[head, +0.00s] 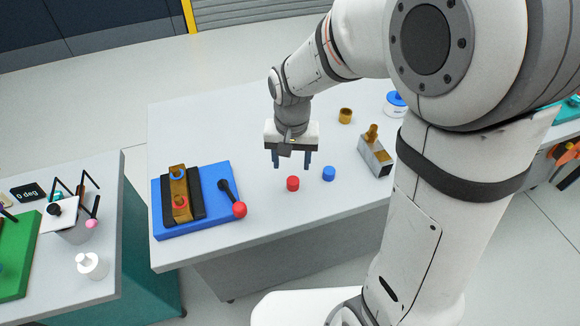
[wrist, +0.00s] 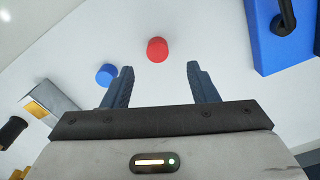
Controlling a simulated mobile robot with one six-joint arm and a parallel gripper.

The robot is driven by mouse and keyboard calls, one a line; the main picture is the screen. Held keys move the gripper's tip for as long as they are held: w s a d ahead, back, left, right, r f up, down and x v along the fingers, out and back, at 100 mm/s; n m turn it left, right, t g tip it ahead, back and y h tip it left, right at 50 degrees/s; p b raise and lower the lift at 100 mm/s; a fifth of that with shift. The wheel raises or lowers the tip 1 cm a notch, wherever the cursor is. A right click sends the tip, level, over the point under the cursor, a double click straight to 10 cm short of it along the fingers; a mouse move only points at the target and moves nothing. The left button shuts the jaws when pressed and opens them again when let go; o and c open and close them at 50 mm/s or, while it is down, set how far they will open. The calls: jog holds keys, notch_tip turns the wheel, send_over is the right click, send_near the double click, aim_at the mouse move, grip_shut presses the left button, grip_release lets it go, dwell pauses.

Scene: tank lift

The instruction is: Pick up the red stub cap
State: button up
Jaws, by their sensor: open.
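The red stub cap (head: 292,183) is a short red cylinder standing on the grey table. In the wrist view the red stub cap (wrist: 157,50) lies ahead of the fingertips, a little left of the middle of the gap. My gripper (head: 291,164) is open and empty, with its fingers pointing down above the table near the cap. In the wrist view my gripper (wrist: 160,72) shows its two dark blue fingers spread apart, and neither touches the cap.
A blue cap (head: 328,173) stands close to the right of the red one. A metal block with a brass fitting (head: 375,155) and a brass ring (head: 345,116) are farther right. A blue fixture (head: 222,214) with a red-knobbed lever (head: 239,209) is at left.

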aim_at(293, 182)
jog(key=f, duration=0.7)
jog(key=shift+d+f+p, duration=0.2)
jog(key=shift+f+p, duration=0.2)
jog(key=shift+c, duration=0.2)
jog(key=c, duration=1)
jog(key=shift+o, duration=0.2)
